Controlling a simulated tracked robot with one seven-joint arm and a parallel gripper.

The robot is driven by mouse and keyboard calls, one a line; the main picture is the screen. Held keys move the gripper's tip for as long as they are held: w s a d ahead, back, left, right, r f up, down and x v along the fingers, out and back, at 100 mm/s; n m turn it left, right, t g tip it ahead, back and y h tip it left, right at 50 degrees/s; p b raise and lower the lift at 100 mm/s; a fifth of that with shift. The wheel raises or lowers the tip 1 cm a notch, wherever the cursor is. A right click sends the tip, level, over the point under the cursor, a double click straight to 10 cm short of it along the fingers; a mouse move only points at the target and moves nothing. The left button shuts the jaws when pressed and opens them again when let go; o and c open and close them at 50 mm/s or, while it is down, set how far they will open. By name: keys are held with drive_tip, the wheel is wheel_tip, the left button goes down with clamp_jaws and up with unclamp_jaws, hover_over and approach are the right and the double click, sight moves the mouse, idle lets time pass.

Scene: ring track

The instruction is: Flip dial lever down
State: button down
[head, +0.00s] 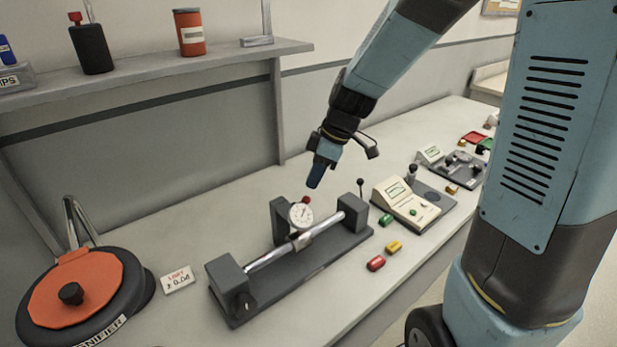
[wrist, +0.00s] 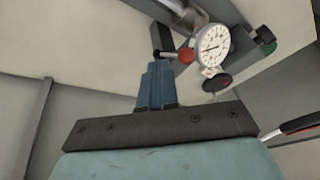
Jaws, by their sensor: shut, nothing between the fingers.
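The dial gauge (head: 301,214) has a round white face and sits over a shiny horizontal bar on a dark bench fixture (head: 290,278). A small lever with a red knob (head: 306,200) stands at the top of the dial. In the wrist view the dial (wrist: 212,45) is at the upper right, with the red knob (wrist: 186,55) at its left edge. My gripper (head: 315,185) is shut and empty, pointing down just above the red knob. In the wrist view its blue fingers (wrist: 157,72) end close to the left of the knob; I cannot tell whether they touch.
An orange and black round device (head: 72,295) and a limit card (head: 177,279) stand at the left. A cream meter (head: 407,200) and small red, yellow and green blocks (head: 376,263) lie right of the fixture. A shelf (head: 150,75) with bottles is behind.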

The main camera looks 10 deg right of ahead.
drive_tip(key=shift+w+a+f, duration=0.1)
drive_tip(key=shift+w+a, duration=0.1)
drive_tip(key=shift+a, duration=0.25)
drive_tip(key=shift+w+a+f, duration=0.1)
drive_tip(key=shift+w+a, duration=0.1)
drive_tip(key=shift+a, duration=0.25)
drive_tip(key=shift+w+r, duration=0.1)
drive_tip(key=s+d+r, duration=0.2)
drive_tip(key=d+r, duration=0.6)
drive_tip(key=shift+d, duration=0.3)
